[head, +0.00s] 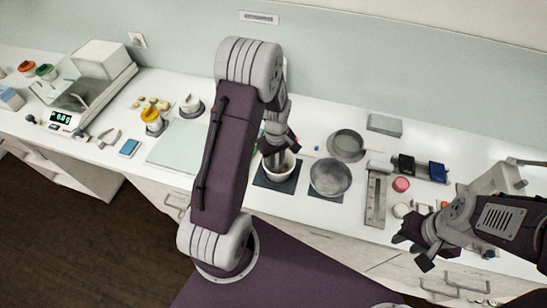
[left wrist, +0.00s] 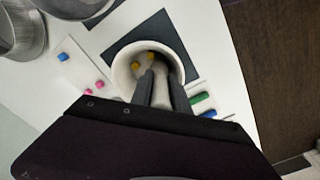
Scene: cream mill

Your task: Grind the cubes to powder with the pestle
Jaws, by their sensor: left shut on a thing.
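The white mortar (head: 283,179) stands on a dark mat below my left gripper (head: 279,150); it also shows in the left wrist view (left wrist: 121,68). Two small orange-yellow cubes (left wrist: 147,56) are visible inside it. My left gripper is shut on the pale grey pestle (left wrist: 161,95), which reaches down into the mortar; its lower end is partly hidden by the fingers. A blue cube (left wrist: 63,57) and two pink cubes (left wrist: 99,84) lie on the counter outside the mortar. My right gripper (head: 413,246) is open and empty in front of the counter at the right.
A grey pan (head: 330,178) and a round sieve (head: 346,144) are right of the mortar. A balance (head: 75,105), yellow-topped jar (head: 152,117) and pale green mat (head: 180,147) are left. The mat is clear.

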